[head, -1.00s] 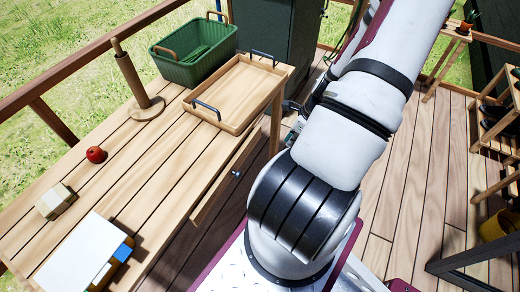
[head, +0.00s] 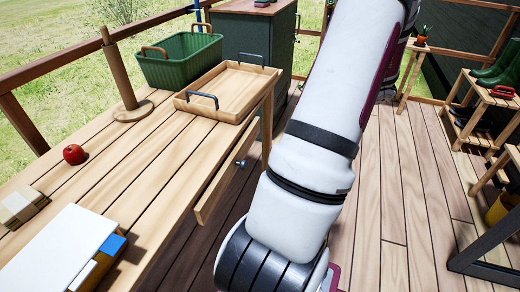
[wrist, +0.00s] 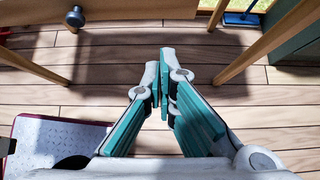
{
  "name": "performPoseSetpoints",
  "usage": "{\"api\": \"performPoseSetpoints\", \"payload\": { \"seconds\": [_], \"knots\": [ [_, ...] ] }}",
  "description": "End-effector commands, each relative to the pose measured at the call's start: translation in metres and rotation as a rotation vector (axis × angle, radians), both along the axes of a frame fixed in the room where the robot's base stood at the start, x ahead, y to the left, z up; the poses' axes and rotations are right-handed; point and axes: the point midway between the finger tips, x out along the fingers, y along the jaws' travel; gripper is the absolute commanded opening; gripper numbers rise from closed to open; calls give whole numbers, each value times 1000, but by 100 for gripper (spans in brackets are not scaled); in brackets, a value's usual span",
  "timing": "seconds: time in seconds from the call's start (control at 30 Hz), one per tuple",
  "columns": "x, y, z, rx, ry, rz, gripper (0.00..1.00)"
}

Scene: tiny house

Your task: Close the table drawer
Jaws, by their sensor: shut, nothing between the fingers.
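The table drawer (head: 222,185) shows in the head view under the right edge of the wooden table (head: 150,165). Its front stands out a little from the table edge, so it is partly open. A dark round knob (head: 240,163) sits on its front. In the wrist view the knob (wrist: 75,17) is at the top left on the drawer front (wrist: 130,12). My gripper (wrist: 160,60) is shut and empty, pointing toward the drawer front, to the right of the knob and apart from it. The head view hides my gripper behind my arm.
On the table stand a wooden tray (head: 222,110), a green basket (head: 180,68), a wooden post holder (head: 133,112), a red apple (head: 74,154) and a white-topped box (head: 60,250). A green cabinet (head: 255,45) stands behind. Table legs (wrist: 35,65) flank my gripper.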

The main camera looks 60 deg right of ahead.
Motion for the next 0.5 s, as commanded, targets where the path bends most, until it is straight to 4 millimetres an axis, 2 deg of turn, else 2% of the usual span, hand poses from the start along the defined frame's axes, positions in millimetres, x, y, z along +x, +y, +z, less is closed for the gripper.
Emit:
{"api": "performPoseSetpoints", "payload": {
  "seconds": [0.17,0.5],
  "knots": [
    [8,-1,-5,-8,-12,2,0],
    [53,3,-49,-5,-10,3,0]
  ]
}}
